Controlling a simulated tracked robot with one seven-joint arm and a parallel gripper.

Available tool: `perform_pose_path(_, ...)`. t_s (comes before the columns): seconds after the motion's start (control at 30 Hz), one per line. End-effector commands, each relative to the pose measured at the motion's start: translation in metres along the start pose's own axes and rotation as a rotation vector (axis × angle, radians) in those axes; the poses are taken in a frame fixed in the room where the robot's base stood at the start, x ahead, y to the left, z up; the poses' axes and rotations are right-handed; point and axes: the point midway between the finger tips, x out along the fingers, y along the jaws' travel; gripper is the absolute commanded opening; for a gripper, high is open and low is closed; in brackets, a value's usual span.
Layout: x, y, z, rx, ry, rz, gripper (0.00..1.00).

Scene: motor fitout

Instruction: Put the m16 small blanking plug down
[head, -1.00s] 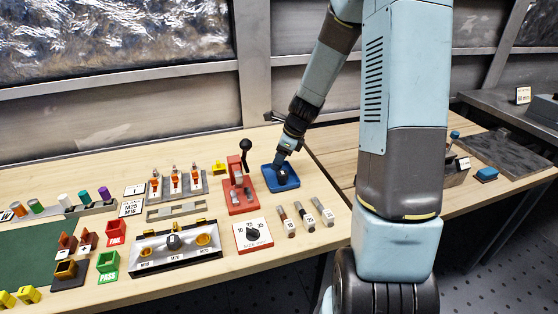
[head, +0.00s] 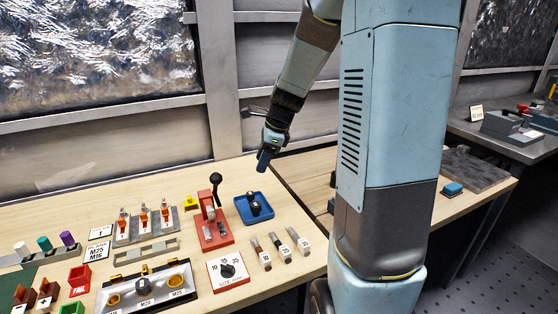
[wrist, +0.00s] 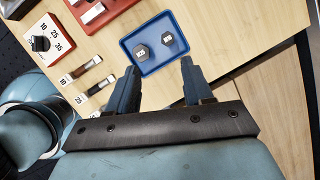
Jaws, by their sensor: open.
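The smaller one, which looks like the m16 small blanking plug (wrist: 167,39), is at the right in the wrist view. The larger plug (wrist: 141,52) is beside it, apart from it. The labels are too small to read. My gripper (wrist: 159,66) is open and empty. In the head view my gripper (head: 264,160) hangs above the bench, clear of the tray.
The red press (head: 213,222) with its black lever stands left of the tray. Several labelled tools (head: 280,250) lie in front, with a white dial plate (head: 227,270) beside them. Clear bench lies right of the tray in the wrist view.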

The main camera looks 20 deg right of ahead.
Motion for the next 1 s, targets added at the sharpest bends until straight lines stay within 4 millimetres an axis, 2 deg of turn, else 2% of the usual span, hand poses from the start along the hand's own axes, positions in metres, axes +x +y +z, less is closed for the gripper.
perform_pose_path(0.2,-0.048,0.046,0.020,-0.429,0.073,-0.050,0.51)
perform_pose_path(0.43,-0.091,0.099,0.028,-0.882,0.168,-0.081,0.51)
perform_pose_path(0.8,-0.143,0.181,0.020,-1.572,0.349,-0.097,0.51)
perform_pose_path(1.0,-0.158,0.212,0.008,-1.848,0.439,-0.084,0.51)
